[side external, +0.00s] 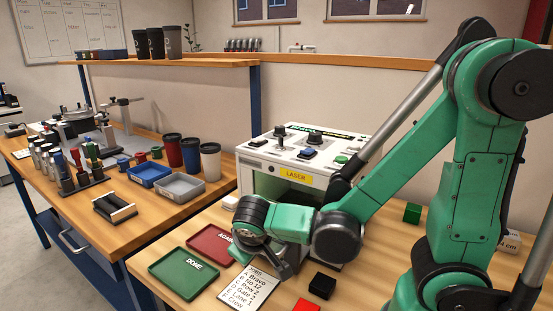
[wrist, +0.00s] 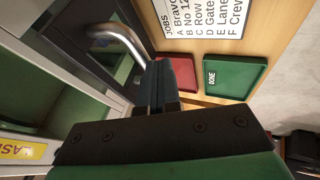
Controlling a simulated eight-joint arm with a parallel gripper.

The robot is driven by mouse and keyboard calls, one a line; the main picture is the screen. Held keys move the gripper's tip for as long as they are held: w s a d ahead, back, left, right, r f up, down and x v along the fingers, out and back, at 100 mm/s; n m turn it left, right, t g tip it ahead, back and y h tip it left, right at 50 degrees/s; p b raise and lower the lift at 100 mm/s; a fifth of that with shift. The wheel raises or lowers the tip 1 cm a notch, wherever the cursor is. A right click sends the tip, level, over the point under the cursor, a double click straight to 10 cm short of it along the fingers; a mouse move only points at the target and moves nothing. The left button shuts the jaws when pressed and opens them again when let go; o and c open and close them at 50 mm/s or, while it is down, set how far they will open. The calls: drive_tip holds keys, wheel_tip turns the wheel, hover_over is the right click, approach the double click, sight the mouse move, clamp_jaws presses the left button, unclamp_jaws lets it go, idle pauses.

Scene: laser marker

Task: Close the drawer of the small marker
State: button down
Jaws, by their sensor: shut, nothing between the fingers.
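The small marker is a white box with a yellow LASER label (side external: 300,172) and a green-tinted window, standing on the wooden bench. Its lower front is hidden behind my arm in the side view. In the wrist view a dark drawer front (wrist: 62,38) with a curved metal handle (wrist: 122,38) shows at upper left. How far the drawer stands out is hard to tell. My gripper (wrist: 160,78) is shut and empty, with its fingers close beside the handle end; I cannot tell whether they touch. In the side view my gripper (side external: 284,266) points down in front of the marker.
Black (side external: 322,285), red (side external: 306,305) and green (side external: 412,213) blocks sit on the bench.

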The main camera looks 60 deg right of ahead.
drive_tip(key=shift+d, duration=2.95)
drive_tip(key=s+a+r+t+y, duration=0.1)
drive_tip(key=a+r+t+y, duration=0.2)
drive_tip(key=a+r+y, duration=0.2)
drive_tip(key=shift+s+a+r+n, duration=0.35)
drive_tip(key=shift+a+r+n, duration=0.05)
drive_tip(key=shift+a+r, duration=0.55)
